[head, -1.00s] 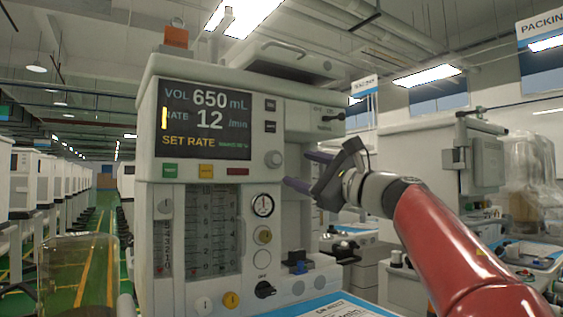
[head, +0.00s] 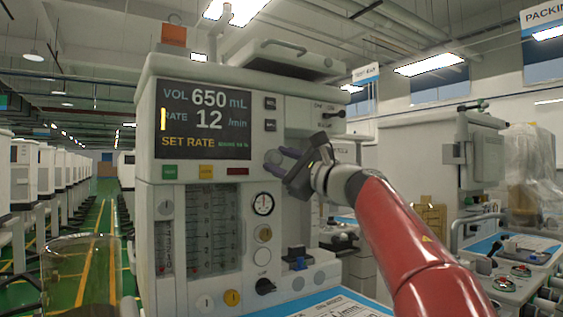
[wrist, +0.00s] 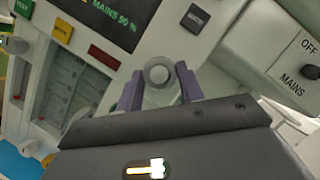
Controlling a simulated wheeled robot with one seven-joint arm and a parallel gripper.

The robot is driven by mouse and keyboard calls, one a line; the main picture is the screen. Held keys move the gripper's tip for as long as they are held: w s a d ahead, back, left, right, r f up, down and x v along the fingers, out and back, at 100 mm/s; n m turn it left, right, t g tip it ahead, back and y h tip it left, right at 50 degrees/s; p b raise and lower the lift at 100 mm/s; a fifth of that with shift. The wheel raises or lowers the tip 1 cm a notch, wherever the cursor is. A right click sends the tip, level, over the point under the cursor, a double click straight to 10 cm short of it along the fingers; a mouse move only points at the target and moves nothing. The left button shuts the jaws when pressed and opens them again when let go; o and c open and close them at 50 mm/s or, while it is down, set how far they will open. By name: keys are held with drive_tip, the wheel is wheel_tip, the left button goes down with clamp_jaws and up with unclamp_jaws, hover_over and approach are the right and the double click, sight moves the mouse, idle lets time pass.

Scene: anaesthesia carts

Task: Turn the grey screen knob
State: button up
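The grey screen knob (head: 272,157) is on the front of the anaesthesia machine (head: 150,220), right of and below the dark screen (head: 203,118). The screen reads VOL 650 mL, RATE 12 /min and SET RATE, with a yellow bar beside RATE. My gripper (head: 276,160) reaches the panel from the right, its two purple fingers at the knob and partly hiding it. In the wrist view the round knob (wrist: 157,73) stands between the spread fingers, one on each side. A gap shows at the left finger; contact at the right finger cannot be told.
Small dark buttons (head: 270,125) sit above the knob, and green, yellow and red keys (head: 205,171) lie below the screen. An OFF/MAINS switch (wrist: 312,72) is to the right in the wrist view. Gauges and dials (head: 263,203) sit below. A clear canister (head: 80,275) stands front left.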

drive_tip(key=c, duration=0.4)
drive_tip(key=shift+o, duration=0.2)
drive_tip(key=shift+f+m, duration=0.1)
drive_tip(key=shift+m, duration=0.2)
